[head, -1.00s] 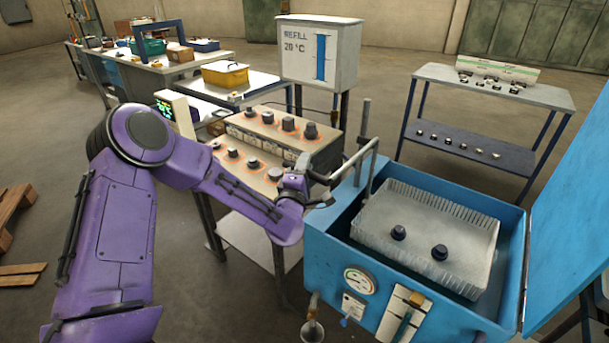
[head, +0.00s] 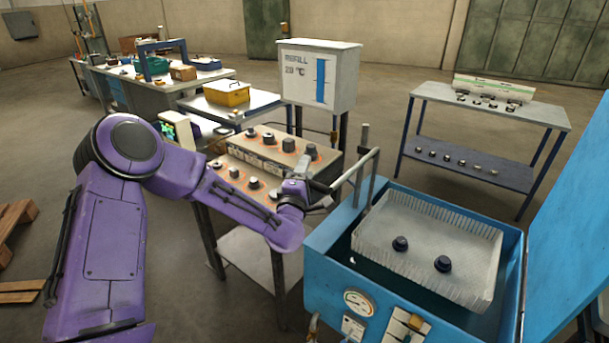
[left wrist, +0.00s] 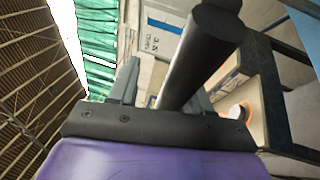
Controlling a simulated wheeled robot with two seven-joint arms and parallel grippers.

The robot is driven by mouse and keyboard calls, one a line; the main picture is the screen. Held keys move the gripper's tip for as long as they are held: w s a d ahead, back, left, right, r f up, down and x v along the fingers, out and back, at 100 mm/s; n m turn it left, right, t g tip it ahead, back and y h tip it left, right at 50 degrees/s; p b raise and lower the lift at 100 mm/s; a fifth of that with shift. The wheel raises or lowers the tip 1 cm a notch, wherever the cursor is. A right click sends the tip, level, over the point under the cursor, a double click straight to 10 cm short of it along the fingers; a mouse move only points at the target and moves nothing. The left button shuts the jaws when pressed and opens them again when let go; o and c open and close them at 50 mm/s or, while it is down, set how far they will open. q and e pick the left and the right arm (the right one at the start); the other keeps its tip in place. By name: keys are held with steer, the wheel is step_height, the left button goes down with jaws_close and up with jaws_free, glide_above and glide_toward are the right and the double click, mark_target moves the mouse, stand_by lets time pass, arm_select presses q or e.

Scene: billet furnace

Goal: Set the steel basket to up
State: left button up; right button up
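The steel basket (head: 376,244) is a pale mesh tray with two dark knobbed parts in it. It sits low inside the blue tank (head: 318,262), whose lid stands open. A bent metal lever (head: 355,170) rises at the tank's left, with a dark grip at its lower left end. My left gripper (head: 318,191) is at that grip. In the left wrist view the dark cylindrical grip (left wrist: 195,65) passes between the fingers (left wrist: 163,92). A gap shows beside the left finger, so the gripper looks open around the grip. My right gripper is out of view.
A workbench with dark knobs (head: 290,145) stands behind my left arm. The blue lid (head: 575,210) stands at the right. A refill cabinet (head: 318,75) and a two-level rack (head: 480,140) stand behind. Floor is clear between rack and cabinet.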

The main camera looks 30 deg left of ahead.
arm_select(q)
steer(key=b+v, duration=0.4)
steer(key=v, duration=0.6)
steer(key=shift+s, duration=0.3)
steer(key=shift+f, duration=0.15)
steer(key=s+d+f+m+g+h, duration=0.1)
steer(key=s+f+m+g, duration=0.25)
steer(key=f, duration=0.45)
steer(key=s+d+f+m+g+h, duration=0.15)
steer(key=f+m, duration=0.25)
steer(key=f, duration=0.4)
steer(key=s+f+m+g+h, duration=0.1)
steer(key=s+f+m+g, duration=0.3)
steer(key=f, duration=0.4)
steer(key=s+f+m+g, duration=0.2)
steer(key=s+f+g, duration=0.1)
steer(key=s+f, duration=0.4)
steer(key=s+f+m+g, duration=0.2)
steer(key=s+f, duration=0.6)
steer(key=s, duration=0.6)
steer(key=shift+d+g, duration=0.2)
steer(key=shift+g, duration=0.7)
